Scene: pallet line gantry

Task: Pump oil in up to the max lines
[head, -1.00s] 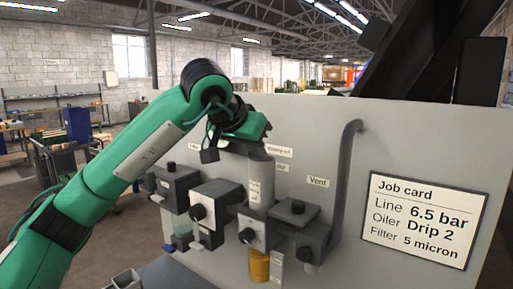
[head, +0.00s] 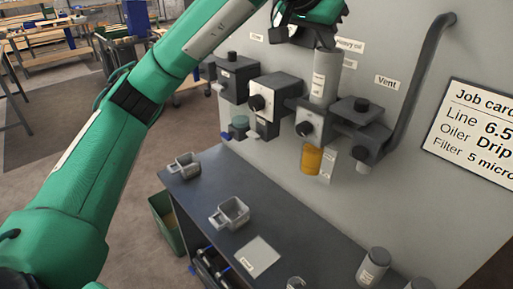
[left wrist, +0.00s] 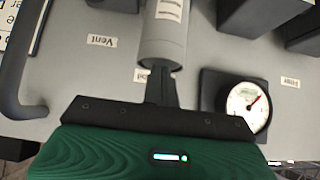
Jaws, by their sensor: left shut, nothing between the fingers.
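The grey cylinder (head: 325,80) with a white label stands upright on the wall-mounted oiler block (head: 313,120). An amber oil bowl (head: 312,158) hangs under the block, with a pale marked card (head: 328,165) beside it; its lines are too small to read. My left gripper (head: 322,42) is at the top of the cylinder. In the left wrist view my shut, empty left gripper (left wrist: 163,76) points at the end of the cylinder (left wrist: 164,38); I cannot tell whether the tips touch it. A second bowl (head: 239,127), bluish-green, hangs further left. My right gripper is out of view.
The bench (head: 305,232) carries two grey square cups, one near (head: 232,212) and one far (head: 185,165), a flat card (head: 258,257) and a labelled canister (head: 372,266). A vent pipe (head: 410,95) and job card (head: 480,130) are right. A dial gauge (left wrist: 248,106) is beside the gripper.

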